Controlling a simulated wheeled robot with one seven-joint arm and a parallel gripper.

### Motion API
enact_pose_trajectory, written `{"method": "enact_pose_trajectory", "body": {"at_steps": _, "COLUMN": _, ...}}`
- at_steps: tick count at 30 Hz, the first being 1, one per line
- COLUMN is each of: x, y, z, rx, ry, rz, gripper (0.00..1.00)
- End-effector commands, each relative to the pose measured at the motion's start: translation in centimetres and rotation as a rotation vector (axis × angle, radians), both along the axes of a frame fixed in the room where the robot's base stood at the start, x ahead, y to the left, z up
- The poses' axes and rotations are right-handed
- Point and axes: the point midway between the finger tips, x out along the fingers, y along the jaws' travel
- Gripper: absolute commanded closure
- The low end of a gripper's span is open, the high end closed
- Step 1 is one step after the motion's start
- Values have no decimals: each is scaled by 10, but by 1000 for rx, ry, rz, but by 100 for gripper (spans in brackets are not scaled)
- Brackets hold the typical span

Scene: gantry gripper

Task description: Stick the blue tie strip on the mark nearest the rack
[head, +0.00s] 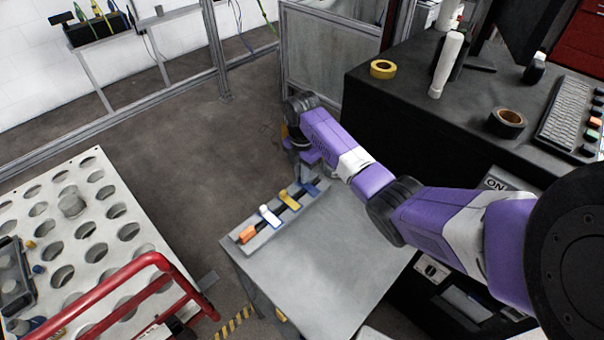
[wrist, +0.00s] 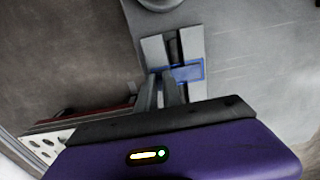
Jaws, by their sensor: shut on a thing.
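The blue tie strip (head: 311,188) lies across the far end of a pale grey rack (head: 262,238) on the grey table. In the wrist view the blue strip (wrist: 190,72) crosses the rack's two light bars (wrist: 193,45). My gripper (head: 303,174) is at the strip's left end, and in the wrist view its fingers (wrist: 165,82) are shut on that end. I cannot tell whether the strip is lifted off the rack. A yellow strip (head: 289,201), a white strip (head: 269,216) and an orange piece (head: 247,235) sit along the same rack. I cannot make out any mark.
The grey tabletop (head: 325,255) to the right of the rack is bare. A dark bench (head: 420,105) with tape rolls and a keyboard stands at the upper right. A white perforated table (head: 110,200) and a red tubular handle (head: 130,268) are at the left.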

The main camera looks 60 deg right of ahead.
Motion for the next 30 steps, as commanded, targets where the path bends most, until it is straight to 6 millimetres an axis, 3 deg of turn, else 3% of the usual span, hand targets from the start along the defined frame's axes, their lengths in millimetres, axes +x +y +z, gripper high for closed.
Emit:
{"method": "enact_pose_trajectory", "body": {"at_steps": 12, "x": 0, "y": 0, "z": -2, "rx": 0, "ry": 0, "rz": 0, "gripper": 100}}
{"method": "enact_pose_trajectory", "body": {"at_steps": 13, "x": 0, "y": 0, "z": -2, "rx": 0, "ry": 0, "rz": 0, "gripper": 84}}
{"method": "enact_pose_trajectory", "body": {"at_steps": 16, "x": 0, "y": 0, "z": -2, "rx": 0, "ry": 0, "rz": 0, "gripper": 65}}
{"method": "enact_pose_trajectory", "body": {"at_steps": 23, "x": 0, "y": 0, "z": -2, "rx": 0, "ry": 0, "rz": 0, "gripper": 65}}
{"method": "enact_pose_trajectory", "body": {"at_steps": 26, "x": 0, "y": 0, "z": -2, "rx": 0, "ry": 0, "rz": 0, "gripper": 45}}
{"method": "enact_pose_trajectory", "body": {"at_steps": 30, "x": 0, "y": 0, "z": -1, "rx": 0, "ry": 0, "rz": 0, "gripper": 43}}
